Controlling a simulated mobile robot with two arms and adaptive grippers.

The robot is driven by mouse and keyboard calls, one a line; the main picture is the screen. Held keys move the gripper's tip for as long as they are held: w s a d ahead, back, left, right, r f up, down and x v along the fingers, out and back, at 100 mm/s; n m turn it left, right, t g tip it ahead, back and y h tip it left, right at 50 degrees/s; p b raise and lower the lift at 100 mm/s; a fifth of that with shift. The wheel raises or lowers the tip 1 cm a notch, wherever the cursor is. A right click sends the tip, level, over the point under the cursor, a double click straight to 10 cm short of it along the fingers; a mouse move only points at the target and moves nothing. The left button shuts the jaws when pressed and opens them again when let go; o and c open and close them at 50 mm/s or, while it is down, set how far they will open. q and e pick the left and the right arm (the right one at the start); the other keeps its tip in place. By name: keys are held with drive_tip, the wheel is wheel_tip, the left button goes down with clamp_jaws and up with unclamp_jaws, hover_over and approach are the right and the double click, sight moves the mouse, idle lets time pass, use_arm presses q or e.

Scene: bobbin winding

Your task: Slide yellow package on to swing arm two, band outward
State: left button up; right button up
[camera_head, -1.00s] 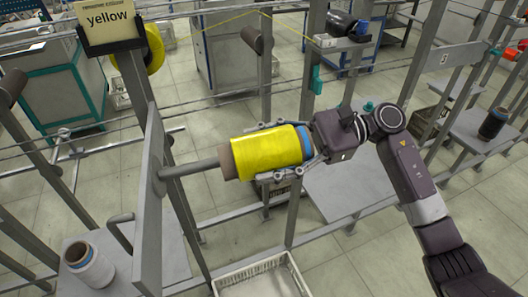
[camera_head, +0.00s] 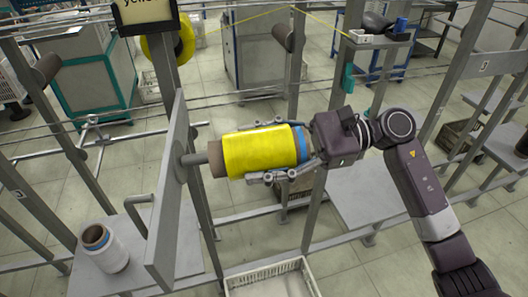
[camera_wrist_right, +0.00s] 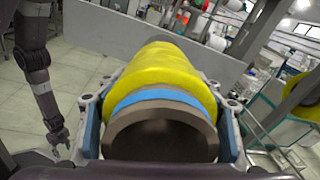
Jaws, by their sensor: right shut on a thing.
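The yellow package (camera_head: 262,151) has a brown tube and a blue band (camera_head: 302,145) at its right end, away from the grey plate (camera_head: 168,190). Its left tube end is around or against a grey rod (camera_head: 194,159) standing out from that plate; a short length of rod shows between them. My right gripper (camera_head: 268,150) is shut on the package, fingers along opposite sides. In the right wrist view the blue band and open tube end (camera_wrist_right: 160,138) face me. Another purple arm, seemingly my left, hangs there with its gripper (camera_wrist_right: 60,140) low; its fingers are too small to read.
A white package (camera_head: 101,246) stands on a grey shelf left of the plate. A sign (camera_head: 146,14) reading partly "yellow" and a yellow spool (camera_head: 167,40) are behind. A white crate (camera_head: 270,268) is below. Frame posts and wires surround the rod.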

drive_tip(key=shift+a, duration=0.15)
drive_tip(key=shift+s+a+f+b, duration=0.15)
drive_tip(key=shift+a+b, duration=0.3)
drive_tip(key=shift+a, duration=0.6)
drive_tip(key=shift+s+a+b, duration=0.2)
drive_tip(key=shift+a+b, duration=0.2)
drive_tip(key=shift+a, duration=0.6)
drive_tip(key=shift+f+b, duration=0.2)
drive_tip(key=shift+b, duration=0.1)
drive_tip(key=shift+d+f+b, duration=0.1)
drive_tip(key=shift+b, duration=0.2)
drive_tip(key=shift+f, duration=0.1)
drive_tip(key=shift+f+b, duration=0.1)
drive_tip(key=shift+b, duration=0.2)
drive_tip(key=o, duration=1.4)
